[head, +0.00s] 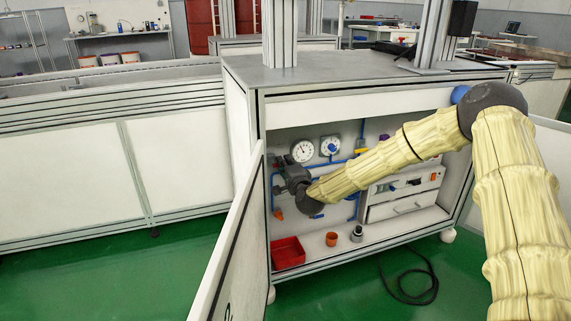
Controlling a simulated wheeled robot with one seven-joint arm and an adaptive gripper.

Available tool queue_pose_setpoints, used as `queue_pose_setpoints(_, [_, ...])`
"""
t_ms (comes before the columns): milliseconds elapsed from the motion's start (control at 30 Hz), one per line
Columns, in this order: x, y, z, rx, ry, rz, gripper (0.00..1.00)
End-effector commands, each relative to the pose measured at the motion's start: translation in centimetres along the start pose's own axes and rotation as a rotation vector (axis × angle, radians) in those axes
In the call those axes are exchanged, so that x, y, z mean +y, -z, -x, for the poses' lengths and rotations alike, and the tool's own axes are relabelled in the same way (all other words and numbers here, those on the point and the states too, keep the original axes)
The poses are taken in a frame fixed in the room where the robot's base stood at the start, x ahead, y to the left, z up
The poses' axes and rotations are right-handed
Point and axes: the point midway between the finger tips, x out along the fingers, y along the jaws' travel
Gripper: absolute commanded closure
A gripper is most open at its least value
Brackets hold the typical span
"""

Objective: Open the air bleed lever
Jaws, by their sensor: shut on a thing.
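The cabinet's back panel carries blue air tubing (331,161) and small fittings. My gripper (279,181) is inside the open cabinet, at the left end of the tubing below the left gauge. It is shut on a small orange lever (276,190), which looks like the air bleed lever; the dark fingers hide much of it, so its angle cannot be told. Another orange part (279,214) sits lower on the left, below the gripper and apart from it.
The open door (234,245) stands close on the left. A red bin (288,252), orange cup (332,239) and dark cylinder (357,234) stand on the cabinet floor. A drawer unit (402,199) is right.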

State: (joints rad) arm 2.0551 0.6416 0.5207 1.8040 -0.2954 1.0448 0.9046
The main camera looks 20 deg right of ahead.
Motion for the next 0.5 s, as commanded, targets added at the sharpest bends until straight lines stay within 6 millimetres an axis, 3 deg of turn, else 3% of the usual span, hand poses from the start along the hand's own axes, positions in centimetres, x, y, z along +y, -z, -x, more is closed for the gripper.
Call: queue_pose_setpoints(500, [-1.9,-0.4,0.0,-0.002,-0.002,0.388,1.0])
